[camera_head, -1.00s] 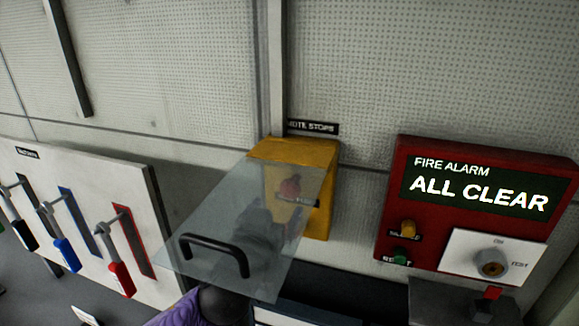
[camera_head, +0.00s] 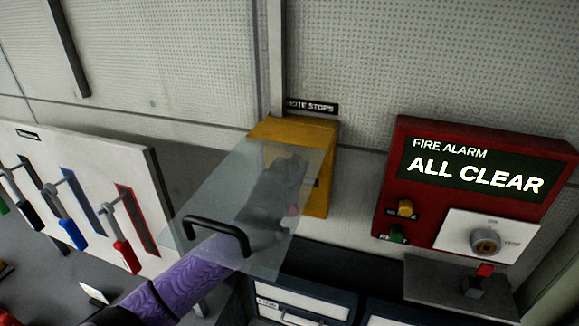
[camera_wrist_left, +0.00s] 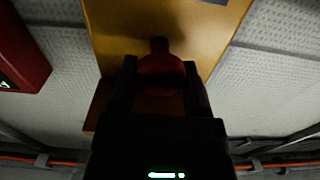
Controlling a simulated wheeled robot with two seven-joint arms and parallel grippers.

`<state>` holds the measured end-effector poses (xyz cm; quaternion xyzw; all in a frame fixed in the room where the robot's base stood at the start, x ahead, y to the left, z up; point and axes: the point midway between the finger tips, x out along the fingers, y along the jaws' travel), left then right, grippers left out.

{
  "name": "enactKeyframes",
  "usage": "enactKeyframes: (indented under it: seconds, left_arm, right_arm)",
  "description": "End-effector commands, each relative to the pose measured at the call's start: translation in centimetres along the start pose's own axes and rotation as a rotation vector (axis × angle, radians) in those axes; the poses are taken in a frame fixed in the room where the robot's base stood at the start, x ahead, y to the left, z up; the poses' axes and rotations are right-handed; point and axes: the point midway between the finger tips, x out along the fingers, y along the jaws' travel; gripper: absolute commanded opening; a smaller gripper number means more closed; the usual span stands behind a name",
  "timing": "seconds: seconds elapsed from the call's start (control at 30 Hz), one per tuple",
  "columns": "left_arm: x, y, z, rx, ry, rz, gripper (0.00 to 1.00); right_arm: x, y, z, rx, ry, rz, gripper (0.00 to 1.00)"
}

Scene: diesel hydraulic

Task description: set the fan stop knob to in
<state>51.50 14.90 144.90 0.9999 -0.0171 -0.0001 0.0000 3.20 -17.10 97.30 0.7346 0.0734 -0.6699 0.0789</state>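The yellow stop box (camera_head: 322,145) is on the wall under a "…OTE STOPS" label. Its clear cover (camera_head: 215,175), with a black handle, stands raised out from it. My left gripper (camera_head: 298,165) is seen through the cover and reaches the box front. In the left wrist view a dark red knob (camera_wrist_left: 160,72) on the yellow face lies between my left fingers (camera_wrist_left: 160,90). The fingers look apart, one on each side of it; contact is unclear. A small pinkish-red bit (camera_head: 292,210) shows beside the gripper in the head view. The knob's lettering is hidden. My right gripper is out of view.
A red fire alarm panel (camera_head: 390,190) reading "ALL CLEAR" is right of the box. A white panel (camera_head: 90,160) with several coloured levers is at the left.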

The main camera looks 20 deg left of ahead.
Motion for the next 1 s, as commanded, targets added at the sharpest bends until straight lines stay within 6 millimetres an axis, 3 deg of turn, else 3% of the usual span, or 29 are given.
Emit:
enactKeyframes:
  seconds: [0.03, 0.17, 0.2, 0.43, 0.63, 0.87, 0.9, 1.0]
  left_arm:
    - [0.0, 0.0, 0.0, 0.0, 0.0, 0.0, 0.3]
    - [0.0, 0.0, 0.0, 0.0, 0.0, 0.0, 0.03]
    - [0.0, 0.0, 0.0, 0.0, 0.0, 0.0, 0.0]
    - [0.0, 0.0, 0.0, 0.0, 0.0, 0.0, 0.0]
    - [1.8, 0.0, 0.1, -0.002, 0.002, -0.002, 0.0]
    - [1.8, 0.0, -0.1, 0.0, 0.002, -0.001, 0.0]
    - [1.8, 0.0, -0.1, 0.0, 0.002, -0.001, 0.64]
    - [1.8, 0.0, -0.1, 0.0, 0.002, -0.001, 0.85]
  right_arm:
    - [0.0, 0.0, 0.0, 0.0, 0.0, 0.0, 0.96]
    - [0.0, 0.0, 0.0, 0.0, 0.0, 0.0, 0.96]
    - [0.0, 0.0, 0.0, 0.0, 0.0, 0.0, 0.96]
    - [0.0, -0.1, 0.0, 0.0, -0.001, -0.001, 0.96]
    - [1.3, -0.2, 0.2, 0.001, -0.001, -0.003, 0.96]
    - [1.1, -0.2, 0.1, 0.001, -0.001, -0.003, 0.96]
    - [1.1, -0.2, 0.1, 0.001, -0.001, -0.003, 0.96]
    - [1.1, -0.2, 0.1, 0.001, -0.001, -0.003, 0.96]
